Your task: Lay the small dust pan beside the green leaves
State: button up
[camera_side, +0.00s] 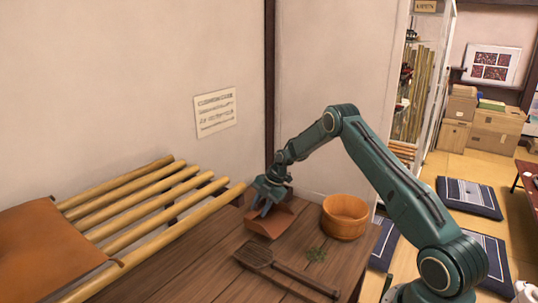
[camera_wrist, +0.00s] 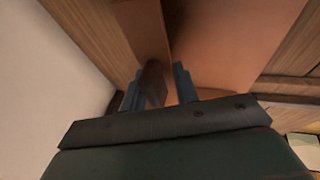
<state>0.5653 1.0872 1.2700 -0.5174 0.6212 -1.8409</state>
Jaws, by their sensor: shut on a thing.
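The small dust pan (camera_side: 271,222) is reddish brown and is at the back of the dark wooden table, in the side view. My gripper (camera_side: 265,207) is above its rear part, pointing down. In the wrist view my gripper (camera_wrist: 158,85) is shut on a brown part of the pan, seemingly its handle, and the pan's smooth orange-brown face (camera_wrist: 230,40) spreads to the upper right. I cannot tell whether the pan touches the table.
A dark flat slatted tool (camera_side: 256,254) with a long handle lies left of and below the leaves. A bamboo-pole rack (camera_side: 150,205) is at the left.

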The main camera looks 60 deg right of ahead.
jog(key=shift+f, duration=0.45)
jog(key=shift+f, duration=2.15)
jog(key=o, duration=1)
jog(key=v, duration=1.2)
